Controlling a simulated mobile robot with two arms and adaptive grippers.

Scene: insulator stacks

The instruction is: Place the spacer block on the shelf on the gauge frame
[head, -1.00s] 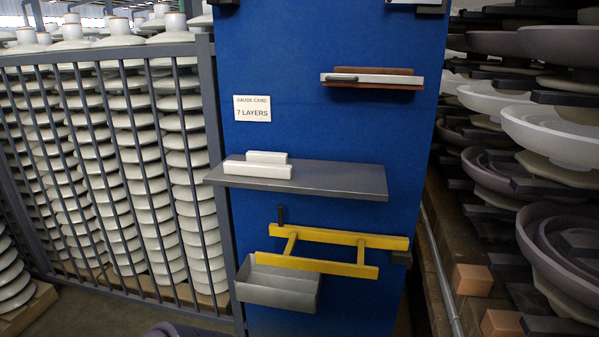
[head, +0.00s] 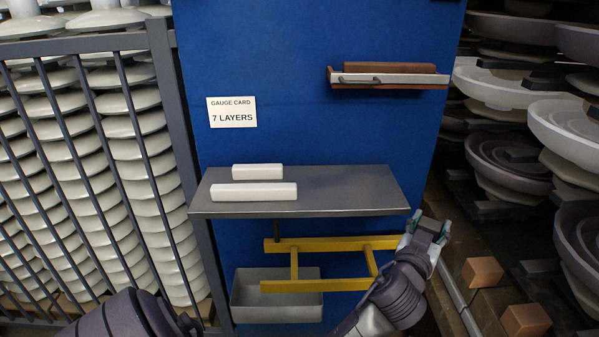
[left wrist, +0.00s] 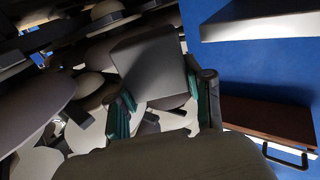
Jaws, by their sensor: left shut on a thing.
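Two white blocks, one in front (head: 252,192) and one behind (head: 257,172), lie on the grey shelf (head: 345,190) of the blue panel. The yellow gauge frame (head: 293,265) is mounted below the shelf. I cannot tell what this thing is.
A grey bin (head: 250,298) hangs below the frame. A red-brown ledge with a handle (head: 390,76) is higher up, near a gauge card (head: 232,112). A railing (head: 85,120) stands at left. Dark insulator stacks (head: 500,165) and orange-brown blocks (head: 482,272) are close at right.

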